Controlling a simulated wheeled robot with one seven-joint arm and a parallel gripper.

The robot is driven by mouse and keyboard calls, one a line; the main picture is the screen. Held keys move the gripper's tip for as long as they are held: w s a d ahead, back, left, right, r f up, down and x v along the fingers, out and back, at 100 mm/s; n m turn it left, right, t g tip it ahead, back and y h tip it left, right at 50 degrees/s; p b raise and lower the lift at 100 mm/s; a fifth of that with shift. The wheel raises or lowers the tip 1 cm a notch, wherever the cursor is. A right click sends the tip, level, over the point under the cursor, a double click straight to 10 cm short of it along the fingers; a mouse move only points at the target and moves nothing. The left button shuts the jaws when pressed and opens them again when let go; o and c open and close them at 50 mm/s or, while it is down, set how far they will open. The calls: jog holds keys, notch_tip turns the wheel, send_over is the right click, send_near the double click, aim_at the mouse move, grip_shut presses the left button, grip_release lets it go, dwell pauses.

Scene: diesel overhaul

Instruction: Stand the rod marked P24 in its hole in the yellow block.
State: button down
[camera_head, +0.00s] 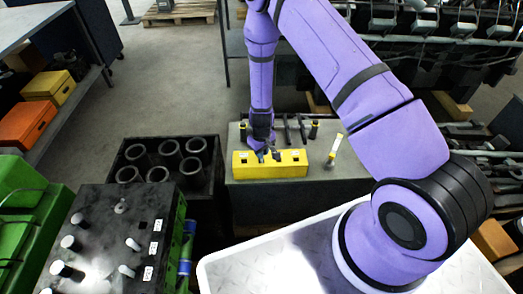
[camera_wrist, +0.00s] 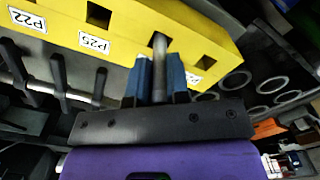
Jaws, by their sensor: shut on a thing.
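The yellow block (camera_head: 270,170) lies on the grey bench, with square holes in its top. In the wrist view the yellow block (camera_wrist: 135,22) shows labels P22 and P25; a third label beside my gripper is partly hidden. My gripper (camera_head: 264,152) is over the block's middle. In the wrist view my gripper's blue fingers (camera_wrist: 160,82) are shut on a grey rod (camera_wrist: 159,62). The rod's end overlaps the block beside the third label; I cannot tell whether it is in a hole. No marking on the rod is readable, so P24 is unconfirmed.
A yellow and white labelled piece (camera_head: 335,149) leans to the right of the block. A black crate of tubes (camera_head: 127,153) stands left. A dark block with pegs (camera_head: 115,205) is nearer.

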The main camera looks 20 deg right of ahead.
jog(key=shift+f, duration=0.65)
jog(key=c, duration=1)
grip_release()
notch_tip(320, 180, up, 11)
jog(key=shift+f, duration=0.15)
